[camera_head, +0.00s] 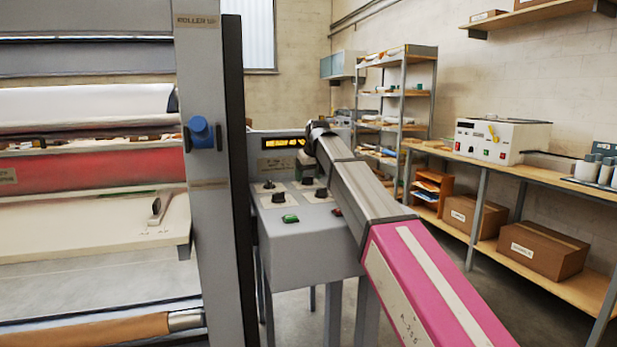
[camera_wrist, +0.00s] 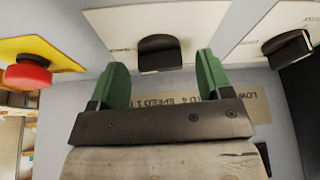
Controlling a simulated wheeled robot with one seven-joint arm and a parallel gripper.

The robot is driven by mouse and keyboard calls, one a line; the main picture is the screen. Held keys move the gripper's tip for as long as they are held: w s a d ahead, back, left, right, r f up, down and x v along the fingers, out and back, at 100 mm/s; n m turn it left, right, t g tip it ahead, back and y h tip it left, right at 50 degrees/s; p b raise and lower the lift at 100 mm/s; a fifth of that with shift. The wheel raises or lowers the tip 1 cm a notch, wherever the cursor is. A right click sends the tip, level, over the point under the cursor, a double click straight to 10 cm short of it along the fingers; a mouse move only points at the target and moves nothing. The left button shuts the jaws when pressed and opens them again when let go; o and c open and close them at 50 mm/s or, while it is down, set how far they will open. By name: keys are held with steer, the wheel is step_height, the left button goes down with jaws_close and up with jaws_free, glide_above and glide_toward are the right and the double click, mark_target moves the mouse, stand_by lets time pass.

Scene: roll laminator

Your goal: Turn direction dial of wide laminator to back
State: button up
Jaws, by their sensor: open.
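The wide laminator's grey control console (camera_head: 305,240) stands right of the tall grey post and carries several black dials on pale plates. In the wrist view a black dial (camera_wrist: 160,53) on a white plate lies between the green fingertips of my gripper (camera_wrist: 162,64). The fingers are open, one on each side of it, with gaps visible; contact cannot be told. A second black dial (camera_wrist: 287,44) is to the right on its own plate. In the head view my gripper is over the back of the console, partly hidden by my arm. Which dial sets direction is not readable.
A red button (camera_wrist: 27,74) on a yellow plate is left in the wrist view. A green button (camera_head: 291,218) is at the console's front, and a lit display (camera_head: 284,142) is behind. The grey post (camera_head: 212,180) with a blue knob (camera_head: 200,131) stands close left.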

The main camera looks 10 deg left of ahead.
steer(key=shift+w+a+f, duration=0.1)
steer(key=shift+f, duration=0.15)
steer(key=c, duration=0.9)
steer(key=shift+m+h, duration=0.3)
steer(key=shift+m, duration=0.6)
steer(key=o, duration=0.9)
steer(key=v, duration=1.1)
steer(key=shift+s+t, duration=0.25)
steer(key=shift+t, duration=0.05)
steer(key=shift+f, duration=0.15)
